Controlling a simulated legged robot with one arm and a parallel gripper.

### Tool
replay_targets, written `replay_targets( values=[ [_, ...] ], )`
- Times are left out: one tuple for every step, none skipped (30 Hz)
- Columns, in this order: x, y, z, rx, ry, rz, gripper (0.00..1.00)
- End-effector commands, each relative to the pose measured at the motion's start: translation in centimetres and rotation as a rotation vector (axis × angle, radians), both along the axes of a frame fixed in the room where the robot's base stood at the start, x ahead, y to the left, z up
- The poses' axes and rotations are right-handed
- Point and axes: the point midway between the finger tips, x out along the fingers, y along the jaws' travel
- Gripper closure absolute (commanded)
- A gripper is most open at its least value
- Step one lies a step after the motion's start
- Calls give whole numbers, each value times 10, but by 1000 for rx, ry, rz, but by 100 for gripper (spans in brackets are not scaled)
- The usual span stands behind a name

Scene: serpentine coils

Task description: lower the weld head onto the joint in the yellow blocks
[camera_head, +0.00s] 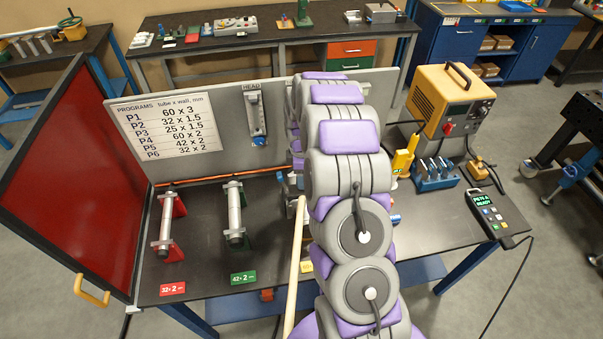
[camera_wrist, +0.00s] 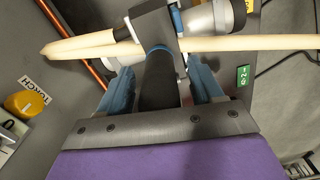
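In the wrist view my gripper (camera_wrist: 162,92) has its two blue fingers on either side of a black handle, and seems shut on it. The handle (camera_wrist: 160,78) leads to a black block with a blue collar, which looks like the weld head (camera_wrist: 152,24). A cream hose or rod (camera_wrist: 245,43) crosses there; a cream length also shows in the head view (camera_head: 296,262). A grey cylinder with a dark end (camera_wrist: 210,17) lies beyond; I cannot tell whether it touches the head. In the head view my arm hides the gripper and the yellow blocks; only part of a yellow label (camera_head: 307,267) shows.
Tubes in clamps stand by the red label (camera_head: 172,288) and green label (camera_head: 243,278). A HEAD bracket (camera_head: 255,115) is on the back panel. A yellow power unit (camera_head: 448,100), blue rack (camera_head: 435,174) and pendant (camera_head: 486,213) are right. A red screen (camera_head: 65,180) bounds the left.

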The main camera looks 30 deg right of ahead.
Motion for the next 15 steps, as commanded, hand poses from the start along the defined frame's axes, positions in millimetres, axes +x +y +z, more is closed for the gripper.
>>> replay_targets(
  values=[
    [0, 0, 0, 0, 0, 0, 34],
    [0, 0, 0, 0, 0, 0, 34],
    [0, 0, 0, 0, 0, 0, 34],
    [0, 0, 0, 0, 0, 0, 34],
    [0, 0, 0, 0, 1, 0, 34],
    [0, 0, 0, 0, 1, 0, 34],
    [0, 0, 0, 0, 1, 0, 34],
    [0, 0, 1, 0, 1, 0, 34],
    [0, 0, 3, 0, 0, 0, 34],
    [0, 0, 5, 0, 0, 0, 34],
    [0, 0, 8, 0, 0, 0, 34],
    [1, 0, 13, 0, -1, 0, 34],
    [1, 0, 18, 0, -3, 0, 34],
    [1, 0, 23, -1, -5, 0, 34],
    [2, 0, 31, -1, -7, 0, 34]
  ],
)
